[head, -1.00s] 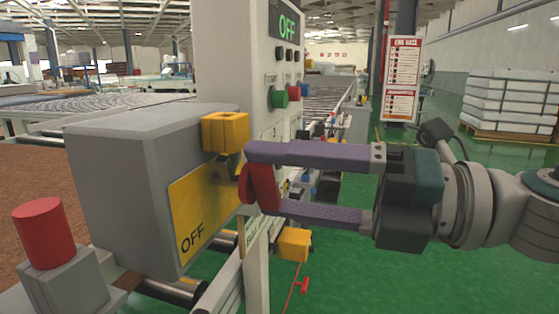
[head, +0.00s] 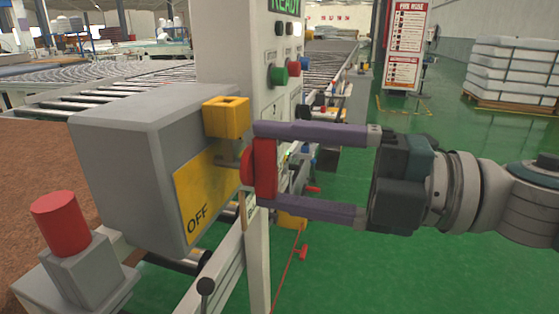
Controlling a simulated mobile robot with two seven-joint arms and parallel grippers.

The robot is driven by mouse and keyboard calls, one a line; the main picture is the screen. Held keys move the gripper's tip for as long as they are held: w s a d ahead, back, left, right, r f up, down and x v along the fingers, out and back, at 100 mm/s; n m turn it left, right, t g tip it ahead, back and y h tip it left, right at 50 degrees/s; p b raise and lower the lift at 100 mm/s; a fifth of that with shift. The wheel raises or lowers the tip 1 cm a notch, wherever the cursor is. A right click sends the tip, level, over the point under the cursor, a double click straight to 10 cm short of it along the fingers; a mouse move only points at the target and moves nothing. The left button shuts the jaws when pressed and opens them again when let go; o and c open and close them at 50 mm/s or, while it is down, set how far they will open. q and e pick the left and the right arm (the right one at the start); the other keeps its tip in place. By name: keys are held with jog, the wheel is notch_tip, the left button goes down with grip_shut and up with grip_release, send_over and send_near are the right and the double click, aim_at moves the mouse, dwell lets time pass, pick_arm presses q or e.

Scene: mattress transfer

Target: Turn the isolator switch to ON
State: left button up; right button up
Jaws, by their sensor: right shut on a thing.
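The isolator switch is a grey box (head: 120,150) with a yellow face plate (head: 195,200) marked OFF at its lower left. Its red handle (head: 263,168) stands out from the plate and looks upright. A yellow block (head: 226,117) sits at the plate's top. My right gripper (head: 262,168) has its two purple fingers above and below the red handle and is shut on it. The display on the white panel (head: 285,5) reads READY. Any ON mark is hidden. My left gripper is not in view.
A red cylinder on a grey base (head: 60,222) stands at the lower left. The white control column (head: 225,50) with green and red buttons rises behind the box. A white rail (head: 257,255) runs below.

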jog(key=o, duration=1.2)
jog(key=b+v, duration=0.2)
jog(key=v, duration=0.8)
